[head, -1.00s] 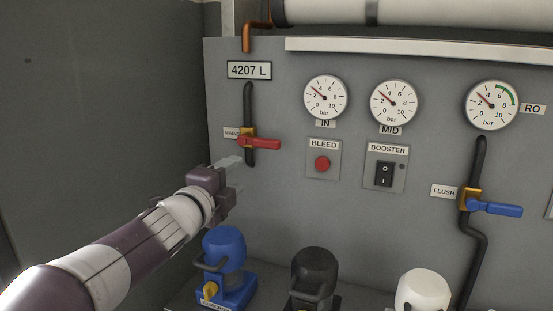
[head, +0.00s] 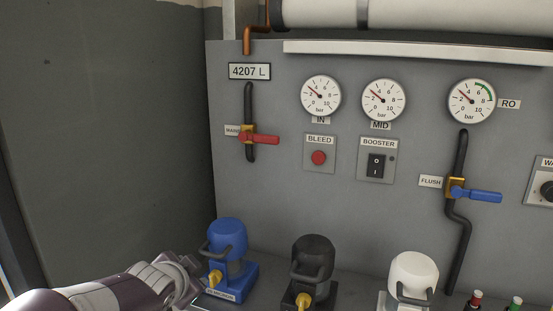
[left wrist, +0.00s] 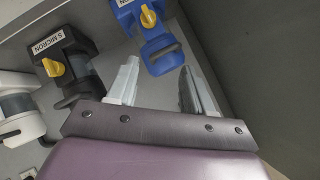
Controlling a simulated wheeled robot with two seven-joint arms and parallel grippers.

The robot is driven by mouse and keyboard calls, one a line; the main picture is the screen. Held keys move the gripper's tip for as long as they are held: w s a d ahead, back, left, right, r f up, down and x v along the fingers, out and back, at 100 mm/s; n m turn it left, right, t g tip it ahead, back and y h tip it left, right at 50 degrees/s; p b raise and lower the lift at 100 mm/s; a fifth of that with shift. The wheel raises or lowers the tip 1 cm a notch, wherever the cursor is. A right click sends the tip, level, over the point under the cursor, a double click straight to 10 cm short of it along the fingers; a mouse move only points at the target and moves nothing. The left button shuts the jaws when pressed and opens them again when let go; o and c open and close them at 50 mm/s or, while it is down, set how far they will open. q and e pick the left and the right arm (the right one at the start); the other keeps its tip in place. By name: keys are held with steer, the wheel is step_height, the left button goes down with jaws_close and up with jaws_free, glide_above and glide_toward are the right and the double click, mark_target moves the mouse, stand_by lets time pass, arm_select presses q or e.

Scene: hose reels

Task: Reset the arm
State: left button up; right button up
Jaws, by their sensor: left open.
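My left arm (head: 110,292) comes in low at the left of the head view, its hand end beside the blue filter housing. In the left wrist view my left gripper (left wrist: 160,67) is open, its two pale fingers apart with nothing between them. The blue housing (head: 227,240) lies just beyond the fingers in that view (left wrist: 158,35). My right gripper is not in view.
The grey panel holds a red MAINS lever (head: 262,139), a BLEED button (head: 319,158), a BOOSTER switch (head: 376,165) and a blue FLUSH lever (head: 480,196). A black housing (head: 313,258) and a white housing (head: 413,273) stand right of the blue one. A dark wall (head: 105,130) closes the left side.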

arm_select(q)
steer(key=s+f+n+g, duration=0.85)
steer(key=s+f, duration=0.75)
steer(key=s, duration=0.3)
step_height(320, 180, up, 15)
steer(key=s+g+p, duration=0.1)
steer(key=s+p, duration=0.1)
steer(key=p, duration=1.4)
steer(key=shift+a, duration=0.4)
